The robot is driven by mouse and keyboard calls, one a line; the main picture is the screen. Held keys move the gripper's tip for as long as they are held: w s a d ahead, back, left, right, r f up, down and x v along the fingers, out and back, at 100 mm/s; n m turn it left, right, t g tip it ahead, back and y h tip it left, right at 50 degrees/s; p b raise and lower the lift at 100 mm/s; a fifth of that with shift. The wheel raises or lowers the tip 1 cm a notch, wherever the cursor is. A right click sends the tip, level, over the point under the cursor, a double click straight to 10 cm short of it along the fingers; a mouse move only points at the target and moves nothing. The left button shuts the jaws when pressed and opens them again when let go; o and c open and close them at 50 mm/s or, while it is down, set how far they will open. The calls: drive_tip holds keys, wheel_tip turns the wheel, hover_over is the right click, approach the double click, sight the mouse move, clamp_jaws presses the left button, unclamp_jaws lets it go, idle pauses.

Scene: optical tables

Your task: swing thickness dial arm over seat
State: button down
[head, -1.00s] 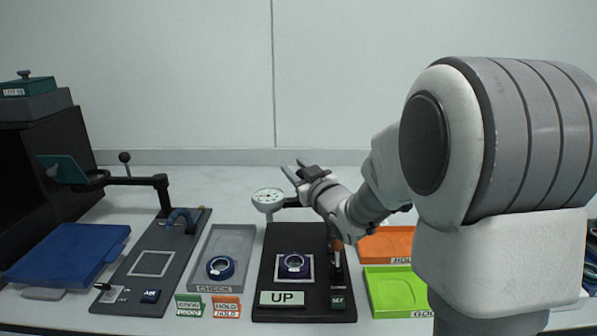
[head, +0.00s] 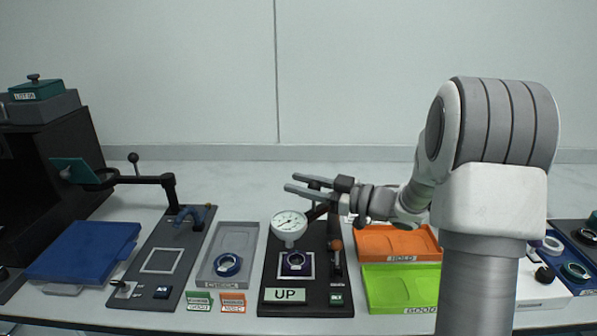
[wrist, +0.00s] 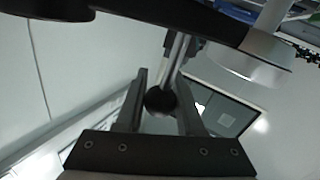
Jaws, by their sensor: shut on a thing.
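The thickness dial (head: 289,225) is a white round gauge on a dark arm, on the dark station plate (head: 271,285). In the head view its face covers the area just behind the seat, partly overlapping the seat's rear edge. A purple-dark ring (head: 296,263) lies on the white-outlined seat (head: 312,266). My gripper (head: 291,182) reaches in from the right, above and behind the dial. In the wrist view my gripper (wrist: 160,85) is shut around the dark ball knob (wrist: 160,101) on a metal rod. The dark arm (wrist: 190,22) crosses above, with the dial's pale body (wrist: 252,65) at right.
A CHECK tray (head: 222,283) with a blue ring stands left. Orange HOLD (head: 376,248) and green GOOD (head: 395,303) trays stand right. A similar station (head: 127,272) is farther left.

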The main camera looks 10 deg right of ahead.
drive_tip(key=shift+s+d+n+g+y+p, duration=0.15)
drive_tip(key=shift+s+n+g+y+p, duration=0.45)
drive_tip(key=shift+n+g, duration=0.45)
drive_tip(key=c, duration=0.5)
unclamp_jaws()
drive_tip(key=shift+c, duration=0.2)
drive_tip(key=shift+s, duration=0.1)
drive_tip(key=p+v, duration=0.2)
drive_tip(key=v, duration=1.5)
drive_tip(key=shift+d, duration=0.35)
